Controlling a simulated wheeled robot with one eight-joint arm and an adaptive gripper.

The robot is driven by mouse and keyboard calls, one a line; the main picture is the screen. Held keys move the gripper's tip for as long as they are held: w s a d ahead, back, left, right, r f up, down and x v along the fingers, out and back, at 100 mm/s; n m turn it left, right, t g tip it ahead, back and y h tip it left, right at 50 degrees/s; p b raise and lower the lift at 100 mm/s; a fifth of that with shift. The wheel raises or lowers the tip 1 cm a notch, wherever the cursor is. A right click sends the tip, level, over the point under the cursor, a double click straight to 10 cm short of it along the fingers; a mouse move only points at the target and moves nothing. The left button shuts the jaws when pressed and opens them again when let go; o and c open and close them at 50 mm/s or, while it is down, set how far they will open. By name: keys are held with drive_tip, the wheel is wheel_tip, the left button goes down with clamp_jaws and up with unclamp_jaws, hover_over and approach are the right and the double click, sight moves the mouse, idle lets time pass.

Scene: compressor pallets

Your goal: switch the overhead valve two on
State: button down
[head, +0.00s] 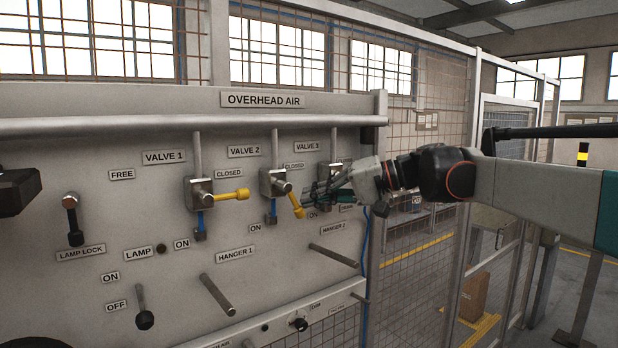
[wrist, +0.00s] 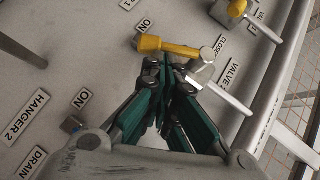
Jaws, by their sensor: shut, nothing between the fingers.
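Valve two (head: 271,182) is the middle valve on the grey panel, a metal block with a yellow lever (head: 297,206). The lever points down and a little right, away from level. In the wrist view the yellow lever (wrist: 165,47) lies just past my fingertips (wrist: 165,66). My gripper (head: 316,194) is shut and empty, on the right side of the lever; I cannot tell if it touches. Valve two's ON label (head: 256,228) is at lower left of the valve, its CLOSED label (head: 294,165) at upper right.
Valve one (head: 199,193) has its yellow lever level, pointing right. My gripper partly hides valve three (head: 331,172). Hanger pegs (head: 217,294) stick out below the valves, another peg (head: 333,255) to the right. A rail (head: 150,125) runs above. A mesh fence stands right of the panel.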

sight(302, 208)
drive_tip(key=f+m+y+b, duration=0.1)
drive_tip(key=s+a+f+m+y+b, duration=0.1)
drive_tip(key=b, duration=0.1)
drive_tip(key=shift+a+f+m+y, duration=0.25)
drive_tip(key=shift+m+y, duration=0.05)
drive_tip(key=shift+y, duration=0.1)
idle(0.4)
idle(0.3)
